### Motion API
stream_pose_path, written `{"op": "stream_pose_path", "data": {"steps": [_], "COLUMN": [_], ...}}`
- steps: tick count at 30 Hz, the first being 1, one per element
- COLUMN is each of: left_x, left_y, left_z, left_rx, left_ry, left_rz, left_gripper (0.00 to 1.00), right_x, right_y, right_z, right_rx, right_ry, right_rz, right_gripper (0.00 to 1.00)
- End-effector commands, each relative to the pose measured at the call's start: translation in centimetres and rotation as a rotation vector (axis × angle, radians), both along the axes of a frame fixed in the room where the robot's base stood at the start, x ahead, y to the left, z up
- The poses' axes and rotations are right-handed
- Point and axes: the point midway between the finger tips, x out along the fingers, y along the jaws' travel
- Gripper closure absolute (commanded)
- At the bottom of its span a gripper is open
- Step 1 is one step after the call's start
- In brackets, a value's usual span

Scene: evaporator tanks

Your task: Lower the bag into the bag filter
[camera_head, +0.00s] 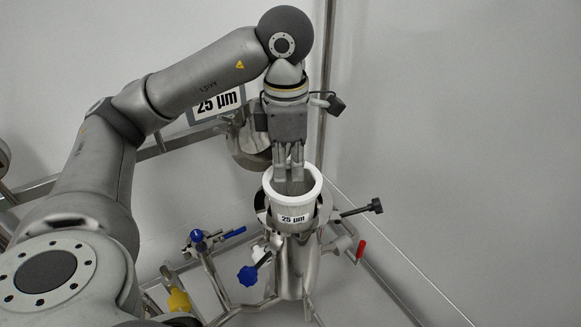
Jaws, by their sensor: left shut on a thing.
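The filter bag (292,207) has a white ring rim and a label reading "25 µm". It sits upright at the mouth of the steel bag filter housing (298,265), its lower part hidden inside. My left gripper (288,188) points straight down from above, its fingers at the back of the white rim and partly inside the ring. It is shut on the bag; the exact contact is partly hidden by the rim. My right gripper is not in view.
A steel lid (250,145) stands open behind the housing, with a "25 µm" sign (216,104) above it. A black-knobbed clamp bolt (362,209) sticks out right. Blue valve handles (247,275), a red handle (361,249) and steel pipes surround the housing. The right side shows bare wall.

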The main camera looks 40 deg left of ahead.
Motion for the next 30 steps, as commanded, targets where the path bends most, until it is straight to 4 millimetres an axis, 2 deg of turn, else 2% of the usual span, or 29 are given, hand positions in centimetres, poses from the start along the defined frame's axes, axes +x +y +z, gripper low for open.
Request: {"op": "stream_pose_path", "data": {"steps": [1,30], "left_x": [0.1,0.1], "left_y": [0.0,-0.1], "left_z": [0.8,3.6], "left_rx": [0.001,0.0], "left_ry": [-0.009,-0.009], "left_rz": [0.001,0.0], "left_gripper": [1.0,1.0], "right_x": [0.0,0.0], "right_y": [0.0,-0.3], "right_z": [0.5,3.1], "right_rx": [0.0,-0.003], "right_ry": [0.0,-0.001], "right_rz": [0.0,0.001], "right_gripper": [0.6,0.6]}}
